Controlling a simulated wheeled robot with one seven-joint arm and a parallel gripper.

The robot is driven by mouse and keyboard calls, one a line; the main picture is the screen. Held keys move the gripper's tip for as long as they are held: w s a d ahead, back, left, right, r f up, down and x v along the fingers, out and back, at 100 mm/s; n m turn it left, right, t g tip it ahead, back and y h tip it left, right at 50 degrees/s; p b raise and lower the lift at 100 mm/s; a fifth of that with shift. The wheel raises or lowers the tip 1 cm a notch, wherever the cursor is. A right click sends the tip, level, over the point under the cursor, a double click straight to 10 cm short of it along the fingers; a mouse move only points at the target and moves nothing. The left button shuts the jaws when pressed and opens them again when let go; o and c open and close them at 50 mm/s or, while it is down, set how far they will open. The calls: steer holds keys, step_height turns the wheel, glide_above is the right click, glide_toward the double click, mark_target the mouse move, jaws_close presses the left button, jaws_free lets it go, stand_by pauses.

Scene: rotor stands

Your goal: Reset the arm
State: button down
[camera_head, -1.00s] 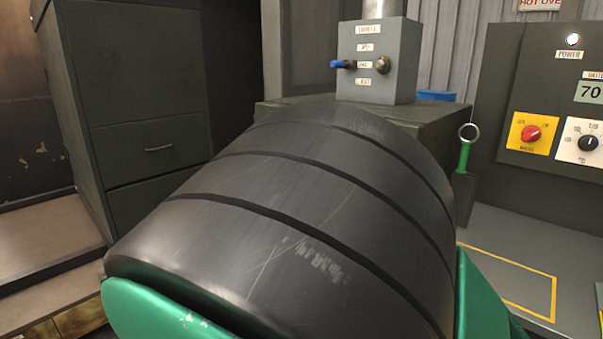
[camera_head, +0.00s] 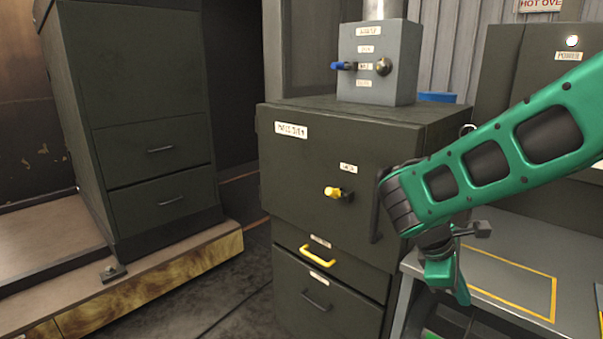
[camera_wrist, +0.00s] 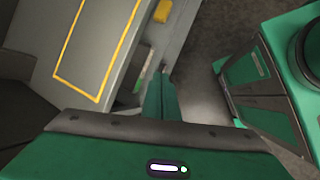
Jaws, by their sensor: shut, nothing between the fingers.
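My arm is green and black and reaches in from the right edge of the head view, bent down at the wrist. My gripper (camera_head: 458,290) points downward in front of the grey bench. In the wrist view my gripper (camera_wrist: 160,92) shows two green fingers lying together, with nothing between them. Below the fingers in that view are grey floor and the bench side. The fingers are partly hidden behind my wrist in the head view.
A dark cabinet (camera_head: 300,185) with a yellow knob (camera_head: 333,192) and yellow drawer handle (camera_head: 318,255) stands left of my wrist. A grey bench (camera_head: 530,245) with a yellow outline lies at right. A grey valve box (camera_head: 376,85) tops the cabinet.

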steer(key=s+d+r+m+y, duration=0.1)
steer(key=s+d+m+y, duration=0.2)
steer(key=s+m, duration=0.6)
steer(key=s+d+r+m+y, duration=0.1)
steer(key=s+d+m+y, duration=0.2)
steer(key=s+m, duration=0.6)
steer(key=s, duration=0.2)
steer(key=shift+s+d+r+y, duration=0.2)
steer(key=shift+s+d+y, duration=0.2)
